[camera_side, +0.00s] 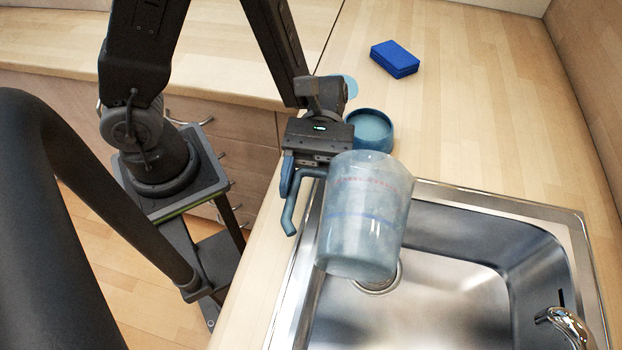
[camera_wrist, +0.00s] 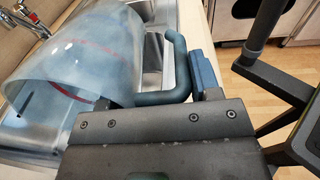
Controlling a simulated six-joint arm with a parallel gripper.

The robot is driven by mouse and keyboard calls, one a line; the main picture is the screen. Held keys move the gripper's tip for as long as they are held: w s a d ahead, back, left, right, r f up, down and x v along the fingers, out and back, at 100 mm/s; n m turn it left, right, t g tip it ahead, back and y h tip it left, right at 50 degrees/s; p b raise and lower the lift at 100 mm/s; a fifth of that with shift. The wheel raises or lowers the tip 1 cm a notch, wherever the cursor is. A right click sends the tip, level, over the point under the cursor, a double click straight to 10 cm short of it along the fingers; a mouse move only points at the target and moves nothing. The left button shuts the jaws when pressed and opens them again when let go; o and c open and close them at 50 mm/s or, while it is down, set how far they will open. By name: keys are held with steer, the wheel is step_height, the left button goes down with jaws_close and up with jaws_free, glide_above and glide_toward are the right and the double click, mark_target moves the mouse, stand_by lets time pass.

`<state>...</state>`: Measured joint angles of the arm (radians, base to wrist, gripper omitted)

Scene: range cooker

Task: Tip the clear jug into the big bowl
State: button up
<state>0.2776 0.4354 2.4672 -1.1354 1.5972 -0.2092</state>
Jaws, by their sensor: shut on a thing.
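The clear jug (camera_side: 365,215) is bluish and see-through, with red and blue marks on its side and a blue-grey handle (camera_side: 290,212). My gripper (camera_side: 303,168) is shut on the handle near its upper end. The jug hangs over the near left part of the sink, slightly tilted. In the wrist view the jug (camera_wrist: 85,50) fills the upper left, its wide rim toward the camera. I cannot tell how much is inside. A round blue bowl (camera_side: 371,127) stands on the counter behind my gripper, partly hidden by it.
The steel sink (camera_side: 480,235) takes up the lower right, with a tap (camera_side: 567,325) at its corner. A blue block (camera_side: 395,57) lies farther back on the counter. A light blue round thing (camera_side: 350,86) shows partly behind my wrist. The counter right of the bowl is clear.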

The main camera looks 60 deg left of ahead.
stand_by(0.4)
steer(key=shift+w+a+r+g+h, duration=0.15)
steer(key=shift+w+a+g+h, duration=0.05)
steer(key=shift+g+h, duration=0.2)
steer(key=shift+a, duration=0.1)
stand_by(0.9)
steer(key=shift+w+a+r+g+h, duration=0.15)
steer(key=shift+w+r+g+h, duration=0.05)
steer(key=shift+g+h, duration=0.4)
stand_by(1.6)
